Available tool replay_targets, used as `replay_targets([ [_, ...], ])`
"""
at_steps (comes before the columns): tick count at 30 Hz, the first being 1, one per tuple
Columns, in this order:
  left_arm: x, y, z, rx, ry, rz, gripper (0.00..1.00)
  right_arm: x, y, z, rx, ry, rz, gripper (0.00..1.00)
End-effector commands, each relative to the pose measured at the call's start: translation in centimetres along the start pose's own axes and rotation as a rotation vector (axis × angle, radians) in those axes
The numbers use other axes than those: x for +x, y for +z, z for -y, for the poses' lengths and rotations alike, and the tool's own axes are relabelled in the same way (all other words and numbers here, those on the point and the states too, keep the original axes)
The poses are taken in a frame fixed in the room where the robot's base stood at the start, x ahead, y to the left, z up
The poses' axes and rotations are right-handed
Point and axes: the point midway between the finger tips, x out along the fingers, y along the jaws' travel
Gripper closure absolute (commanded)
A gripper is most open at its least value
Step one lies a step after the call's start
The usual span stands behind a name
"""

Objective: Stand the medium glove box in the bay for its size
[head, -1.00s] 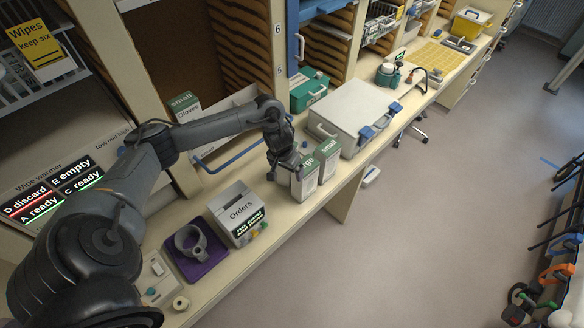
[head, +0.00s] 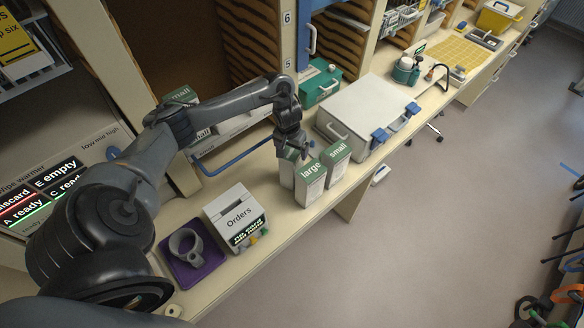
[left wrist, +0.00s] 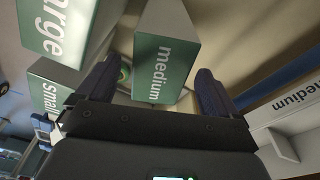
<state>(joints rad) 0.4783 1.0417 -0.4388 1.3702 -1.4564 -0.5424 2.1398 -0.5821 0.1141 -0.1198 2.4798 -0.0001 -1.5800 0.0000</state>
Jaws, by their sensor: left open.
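The medium glove box (left wrist: 164,66), white with a green labelled end, lies between the fingertips in the left wrist view. In the head view it (head: 286,174) stands on the counter, partly hidden behind the large box and my gripper. My left gripper (head: 291,150) is open above it, pointing down; its fingers (left wrist: 150,85) show on either side of the box, and I cannot tell whether they touch it. The large box (head: 310,184) and small box (head: 337,163) stand close by. A white panel labelled "medium" (left wrist: 294,101) shows at right in the left wrist view. My right gripper is out of view.
A blue rail (head: 232,155) runs left of the boxes, before a white holder with a small box (head: 181,96). A large white case (head: 362,112) stands just beyond the boxes. Bare counter lies between.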

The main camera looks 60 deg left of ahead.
Motion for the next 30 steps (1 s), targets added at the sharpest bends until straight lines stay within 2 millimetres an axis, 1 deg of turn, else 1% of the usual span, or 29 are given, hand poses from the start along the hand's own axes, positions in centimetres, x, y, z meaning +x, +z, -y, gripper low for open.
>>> replay_targets([
  [1, 0.7, 0.0, 0.0, -0.001, 0.001, 0.001, 0.06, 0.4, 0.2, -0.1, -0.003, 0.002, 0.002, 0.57],
  [8, 1.6, 0.1, 0.0, 0.000, -0.001, 0.002, 0.06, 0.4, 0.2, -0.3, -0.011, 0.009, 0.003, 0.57],
  [11, 2.6, 0.4, 0.1, -0.001, -0.002, 0.003, 0.06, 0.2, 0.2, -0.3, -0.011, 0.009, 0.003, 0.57],
  [15, 4.5, 0.7, 0.0, -0.001, -0.001, 0.003, 0.06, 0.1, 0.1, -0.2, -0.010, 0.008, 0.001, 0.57],
  [19, 5.8, 0.6, 0.0, 0.000, -0.001, 0.001, 0.06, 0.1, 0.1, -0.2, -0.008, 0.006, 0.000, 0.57],
  [23, 6.2, 0.6, 0.0, 0.000, -0.001, -0.001, 0.06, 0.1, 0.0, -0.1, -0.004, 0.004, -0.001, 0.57],
  [29, 6.2, 0.6, 0.0, 0.001, -0.001, -0.001, 0.06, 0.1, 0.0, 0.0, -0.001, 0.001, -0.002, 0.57],
  [30, 6.2, 0.5, 0.0, 0.001, -0.001, -0.001, 0.12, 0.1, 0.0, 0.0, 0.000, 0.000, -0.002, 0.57],
])
